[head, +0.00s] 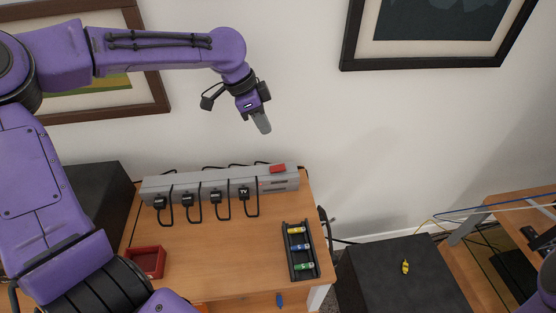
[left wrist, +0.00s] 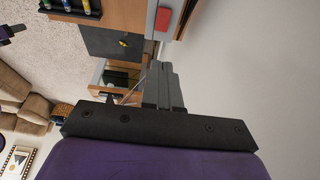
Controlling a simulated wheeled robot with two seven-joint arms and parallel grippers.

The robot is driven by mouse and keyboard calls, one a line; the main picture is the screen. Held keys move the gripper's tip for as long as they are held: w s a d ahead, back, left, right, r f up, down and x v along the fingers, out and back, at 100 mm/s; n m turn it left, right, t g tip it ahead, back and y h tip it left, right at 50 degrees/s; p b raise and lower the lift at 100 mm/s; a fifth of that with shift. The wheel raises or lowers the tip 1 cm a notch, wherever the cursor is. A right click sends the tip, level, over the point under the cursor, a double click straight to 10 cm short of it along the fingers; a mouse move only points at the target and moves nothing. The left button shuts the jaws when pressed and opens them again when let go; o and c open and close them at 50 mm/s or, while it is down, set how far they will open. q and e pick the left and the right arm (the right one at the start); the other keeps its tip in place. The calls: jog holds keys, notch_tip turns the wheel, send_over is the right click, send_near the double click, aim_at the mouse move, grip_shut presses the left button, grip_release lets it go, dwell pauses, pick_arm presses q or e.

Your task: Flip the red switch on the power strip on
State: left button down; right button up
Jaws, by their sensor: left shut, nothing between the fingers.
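The grey power strip (head: 220,185) lies along the back of the wooden table, with several black plugs in its front. The red switch (head: 277,169) sits on top near its right end. In the left wrist view the red switch (left wrist: 163,19) shows near the top edge, beyond my fingers. My left gripper (head: 263,127) is shut and empty, pointing down above the strip, apart from the switch and a little to its left in the head view. Its fingers also show in the left wrist view (left wrist: 162,80). My right gripper is not in view.
A black tray (head: 287,250) with several coloured batteries stands at the table's right front. A red box (head: 147,262) is at the left. A black box (head: 400,285) with a small yellow object (head: 405,267) is right of the table. Framed pictures hang on the wall.

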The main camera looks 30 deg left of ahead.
aim_at(283, 167)
pick_arm(q)
jog(key=x, duration=1.3)
jog(key=shift+a+f, duration=0.25)
jog(key=shift+f, duration=0.25)
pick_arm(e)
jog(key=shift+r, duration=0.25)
pick_arm(q)
jog(key=shift+s+p, duration=0.1)
jog(key=shift+p, duration=0.2)
